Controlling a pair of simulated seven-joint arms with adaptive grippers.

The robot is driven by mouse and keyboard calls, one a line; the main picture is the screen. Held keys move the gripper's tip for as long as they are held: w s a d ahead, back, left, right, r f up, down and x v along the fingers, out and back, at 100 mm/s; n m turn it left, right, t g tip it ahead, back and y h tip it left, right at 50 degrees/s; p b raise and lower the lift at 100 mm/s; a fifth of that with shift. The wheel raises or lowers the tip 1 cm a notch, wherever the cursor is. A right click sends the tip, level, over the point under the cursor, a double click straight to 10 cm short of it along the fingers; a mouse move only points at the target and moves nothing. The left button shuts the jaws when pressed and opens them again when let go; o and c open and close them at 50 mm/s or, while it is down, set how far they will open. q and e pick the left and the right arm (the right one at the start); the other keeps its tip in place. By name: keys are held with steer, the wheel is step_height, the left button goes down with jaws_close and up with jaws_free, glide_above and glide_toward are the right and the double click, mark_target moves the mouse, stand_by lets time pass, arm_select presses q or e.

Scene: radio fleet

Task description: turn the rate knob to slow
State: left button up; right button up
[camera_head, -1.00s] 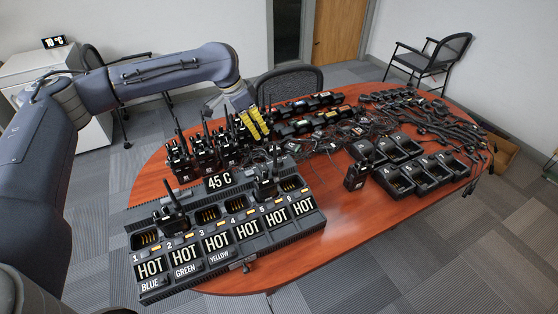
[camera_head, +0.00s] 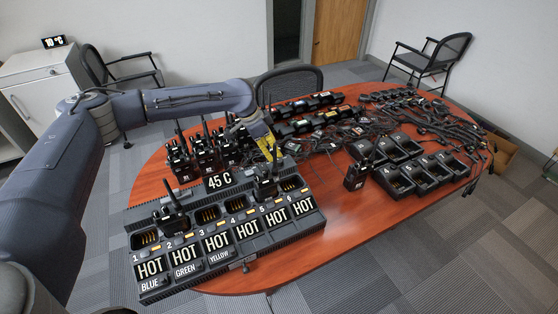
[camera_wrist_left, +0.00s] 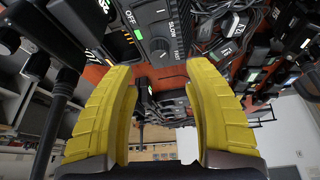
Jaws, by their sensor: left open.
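The rate knob (camera_wrist_left: 160,46) shows in the left wrist view as a dark round knob on a black panel, beside white lettering that reads SLOW. It lies beyond my left gripper's fingertips, near the middle of the gap, and looks apart from them. I cannot make out its pointer setting or pick it out in the head view. My left gripper (camera_head: 268,147) has yellow fingers and hangs over the back of the charger (camera_head: 290,236). In the left wrist view, its fingers (camera_wrist_left: 162,80) are spread with nothing between them. My right gripper is not in view.
Several upright radios (camera_head: 180,160) stand left of the gripper. Cables (camera_head: 345,130) and smaller chargers (camera_head: 430,172) crowd the table's right. Bare table shows at the front (camera_head: 330,245).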

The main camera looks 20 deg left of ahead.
mark_target(279, 160)
arm_select(q)
steer(key=x, duration=0.7)
steer(key=shift+f, duration=0.15)
jaws_close()
stand_by(0.3)
